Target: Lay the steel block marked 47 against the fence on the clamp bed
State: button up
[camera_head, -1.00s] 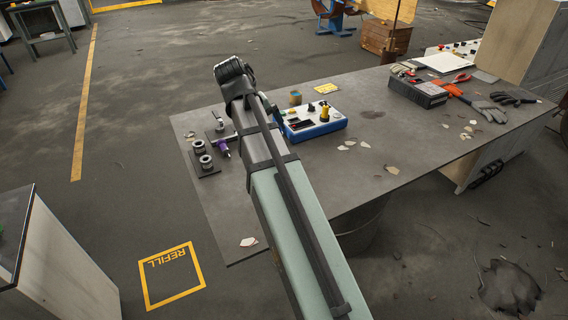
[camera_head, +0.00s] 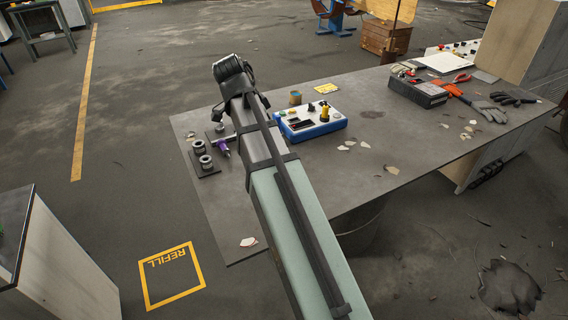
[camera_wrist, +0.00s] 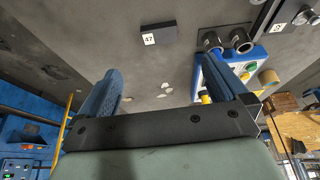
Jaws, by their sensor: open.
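The steel block marked 47 (camera_wrist: 169,33) is a dark grey block with a white 47 label, lying on the grey table at the top middle of the wrist view. My gripper (camera_wrist: 158,65) has two blue fingers spread wide with nothing between them. It is apart from the block, which appears beyond the fingertips. In the head view my arm reaches over the table, and neither the gripper nor the block can be made out. I cannot clearly identify the clamp bed or its fence; a small fixture with a purple part (camera_head: 222,148) stands left of my arm.
A dark case (camera_head: 418,92) and gloves (camera_head: 487,110) lie farther right. The front table (camera_head: 300,190) is mostly clear.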

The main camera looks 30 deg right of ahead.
jog(key=shift+x, duration=6.9)
jog(key=shift+c, duration=0.3)
jog(key=c, duration=1.4)
jog(key=shift+r, duration=4.4)
jog(key=shift+c, duration=0.2)
jog(key=w+a+n+t+y, duration=0.1)
jog(key=w+a+n, duration=0.2)
jog(key=w+n, duration=0.3)
jog(key=w+a+r+n+t+y, duration=0.1)
jog(key=w+a+n, duration=0.3)
jog(key=w, duration=0.5)
jog(key=w+a+r+n+t+y, duration=0.1)
jog(key=w+a+n+t+y, duration=0.1)
jog(key=w+a+n, duration=0.2)
jog(key=w+n, duration=0.3)
jog(key=shift+w+n+t+y, duration=0.15)
jog(key=shift+n+t+y, duration=0.15)
jog(key=shift+n, duration=0.1)
